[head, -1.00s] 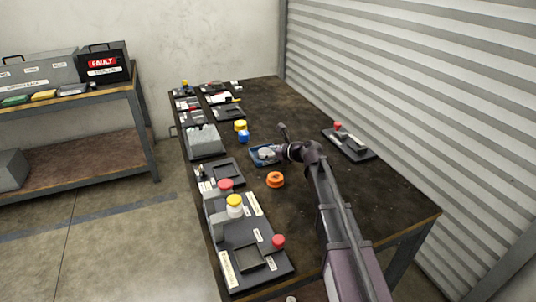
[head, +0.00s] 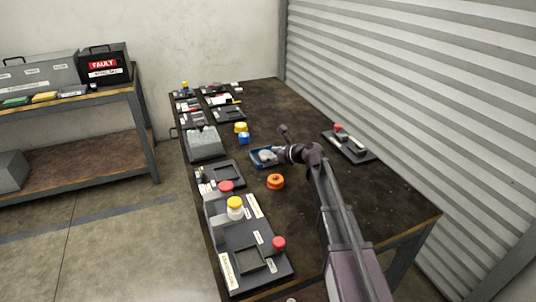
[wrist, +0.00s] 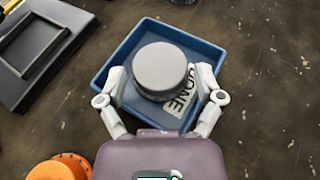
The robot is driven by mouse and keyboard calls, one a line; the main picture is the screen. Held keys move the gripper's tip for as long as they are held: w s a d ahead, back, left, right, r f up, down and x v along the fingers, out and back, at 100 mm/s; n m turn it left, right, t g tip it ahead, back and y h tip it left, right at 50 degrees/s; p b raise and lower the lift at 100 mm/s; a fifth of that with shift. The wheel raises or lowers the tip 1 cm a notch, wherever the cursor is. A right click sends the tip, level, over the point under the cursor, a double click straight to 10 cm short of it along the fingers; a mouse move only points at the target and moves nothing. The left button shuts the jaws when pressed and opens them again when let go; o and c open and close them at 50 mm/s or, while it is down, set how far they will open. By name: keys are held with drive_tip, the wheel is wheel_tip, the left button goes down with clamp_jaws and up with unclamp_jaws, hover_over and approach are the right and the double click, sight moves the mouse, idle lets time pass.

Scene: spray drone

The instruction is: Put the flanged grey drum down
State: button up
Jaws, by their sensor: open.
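The flanged grey drum (wrist: 159,70) sits upright in a blue tray (wrist: 104,80) with a partly covered label that reads "DONE". My gripper (wrist: 162,82) is open, with one finger on each side of the drum and small gaps showing. In the head view the blue tray (head: 256,160) lies mid-table, and my gripper (head: 272,156) is over it, hiding most of the drum. Whether the drum's underside rests fully flat is hidden.
An orange flanged part (head: 275,181) stands on the table just in front of the tray. A dark fixture (wrist: 35,50) lies to the left. Yellow (head: 240,127) and blue (head: 244,138) parts stand behind. The table's right side is mostly clear around a dark panel (head: 348,146).

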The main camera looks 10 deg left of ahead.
drive_tip(key=p+v, duration=0.4)
drive_tip(key=v, duration=0.7)
drive_tip(key=shift+s+d+r, duration=0.1)
drive_tip(key=shift+s+r, duration=0.05)
